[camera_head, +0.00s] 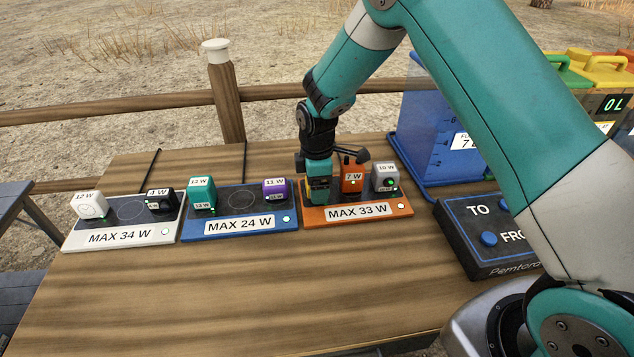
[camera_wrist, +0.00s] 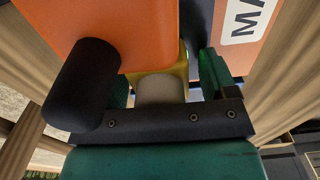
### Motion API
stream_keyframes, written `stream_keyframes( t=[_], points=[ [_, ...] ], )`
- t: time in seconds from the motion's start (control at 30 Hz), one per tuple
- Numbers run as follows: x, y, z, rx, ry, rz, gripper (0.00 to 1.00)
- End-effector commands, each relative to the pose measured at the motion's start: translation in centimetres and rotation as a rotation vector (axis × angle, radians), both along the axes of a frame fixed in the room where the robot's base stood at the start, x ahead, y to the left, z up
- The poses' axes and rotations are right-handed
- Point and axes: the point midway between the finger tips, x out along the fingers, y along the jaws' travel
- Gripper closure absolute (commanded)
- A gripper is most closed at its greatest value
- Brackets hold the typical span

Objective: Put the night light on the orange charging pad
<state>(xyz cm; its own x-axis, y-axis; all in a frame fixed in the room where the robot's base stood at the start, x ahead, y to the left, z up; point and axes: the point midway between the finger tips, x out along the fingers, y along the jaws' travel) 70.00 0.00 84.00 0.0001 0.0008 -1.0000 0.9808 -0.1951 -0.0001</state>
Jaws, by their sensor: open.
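The orange charging pad (camera_head: 312,220), marked MAX 33 W, lies at the right end of the row of pads. My gripper (camera_head: 318,188) is low over its left spot and hides most of it. A yellow thing with a pale rounded part, which looks like the night light (camera_wrist: 160,88), sits between my open fingers in the wrist view. Only a yellow sliver of it (camera_head: 307,188) shows in the head view. An orange 7 W device (camera_head: 352,180) and a grey 10 W device (camera_head: 385,178) stand on the same pad, right of my gripper.
A blue pad (camera_head: 240,228) holds a teal device (camera_head: 202,194) and a purple one (camera_head: 275,190). A white pad (camera_head: 118,237) holds a white device (camera_head: 88,205) and a black one (camera_head: 160,199). A blue bin (camera_head: 432,125) and dark button box (camera_head: 485,230) stand right. The front table is clear.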

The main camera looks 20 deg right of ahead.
Motion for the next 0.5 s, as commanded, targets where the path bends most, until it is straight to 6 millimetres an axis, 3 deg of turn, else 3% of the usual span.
stream_keyframes(
  t=[0.17,0.5],
  points=[
    [0.1,0.0,1.2,0.0,-0.003,0.0,0.22],
    [0.1,0.0,8.4,0.001,-0.005,0.0,0.22]
  ],
)
